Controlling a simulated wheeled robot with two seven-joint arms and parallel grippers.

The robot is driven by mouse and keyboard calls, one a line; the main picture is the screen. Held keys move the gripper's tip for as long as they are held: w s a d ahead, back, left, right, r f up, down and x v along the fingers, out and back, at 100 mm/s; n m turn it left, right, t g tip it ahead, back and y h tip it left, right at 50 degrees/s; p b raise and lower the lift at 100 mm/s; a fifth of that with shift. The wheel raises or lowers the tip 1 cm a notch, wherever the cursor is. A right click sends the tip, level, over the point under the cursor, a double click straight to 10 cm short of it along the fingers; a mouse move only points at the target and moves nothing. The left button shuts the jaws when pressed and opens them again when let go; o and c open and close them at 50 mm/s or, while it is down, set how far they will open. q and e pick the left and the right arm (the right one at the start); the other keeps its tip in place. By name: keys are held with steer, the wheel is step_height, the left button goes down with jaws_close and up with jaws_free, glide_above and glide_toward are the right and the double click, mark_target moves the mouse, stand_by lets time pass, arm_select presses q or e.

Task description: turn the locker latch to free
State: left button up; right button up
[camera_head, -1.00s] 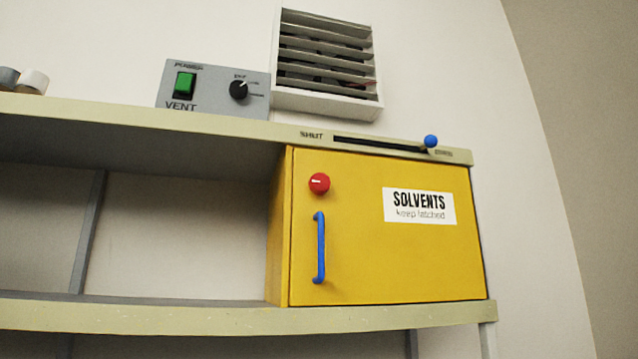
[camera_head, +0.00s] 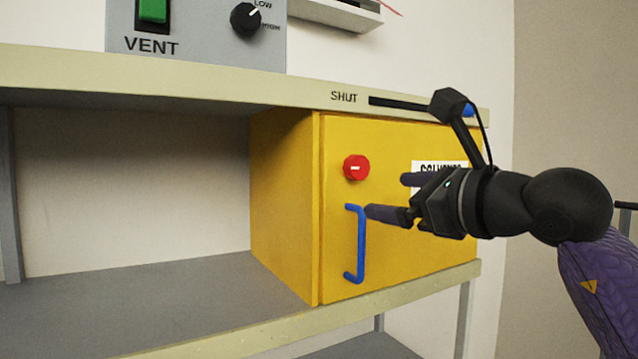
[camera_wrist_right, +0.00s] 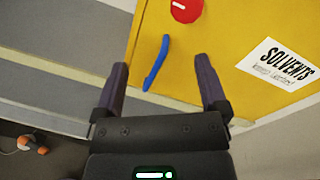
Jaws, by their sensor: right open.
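The locker latch is a round red knob (camera_head: 356,167) with a short white mark, on the yellow locker door (camera_head: 400,265). The mark lies about level in the head view. The knob also shows at the top of the right wrist view (camera_wrist_right: 186,9). A blue upright handle (camera_head: 360,245) is below it, and it shows in the wrist view (camera_wrist_right: 156,64). The door is closed. My right gripper (camera_head: 390,196) is open and empty in front of the door, right of and below the knob, its fingers apart in the wrist view (camera_wrist_right: 164,80). My left gripper is out of view.
A grey vent box (camera_head: 200,40) stands on the upper shelf (camera_head: 210,93), above the locker. A slot marked SHUT (camera_head: 400,103) runs along the shelf edge, its blue slider (camera_head: 468,111) partly hidden by my wrist camera. The bay left of the locker is empty.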

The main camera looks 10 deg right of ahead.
mark_target(361, 169)
steer(key=shift+t+h, duration=0.6)
steer(key=w+r+p, duration=0.1)
steer(key=w, duration=0.1)
steer(key=w+a+r+p, duration=0.1)
steer(key=w+p, duration=0.1)
steer(key=w, duration=0.1)
steer(key=w+r+p, duration=0.1)
steer(key=w+p, duration=0.1)
steer(key=shift+w+a, duration=0.25)
steer(key=shift+w, duration=0.2)
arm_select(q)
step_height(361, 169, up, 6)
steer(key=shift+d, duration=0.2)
arm_select(e)
steer(key=shift+f, duration=0.15)
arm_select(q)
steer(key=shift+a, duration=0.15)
arm_select(e)
jaws_close()
